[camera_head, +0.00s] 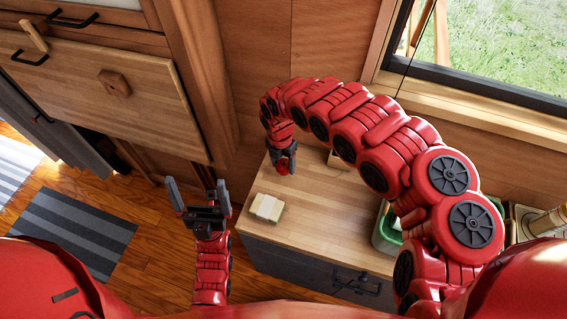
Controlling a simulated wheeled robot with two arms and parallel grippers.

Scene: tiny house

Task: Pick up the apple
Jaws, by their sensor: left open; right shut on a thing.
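My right gripper (284,162) is at the end of the red arm that arches over from the right. It points down above the back left part of the wooden countertop (320,225). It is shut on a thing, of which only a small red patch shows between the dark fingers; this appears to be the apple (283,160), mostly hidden. No other apple is in view. My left gripper (198,192) is open and empty, with its two fingers spread upward, left of the countertop.
A pale cream block (267,207) lies on the countertop's left side. A green container (385,236) stands at its right, partly behind my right arm. A wooden cabinet (100,85) is at the upper left and a window (490,45) at the upper right. Striped rugs (72,235) lie on the floor.

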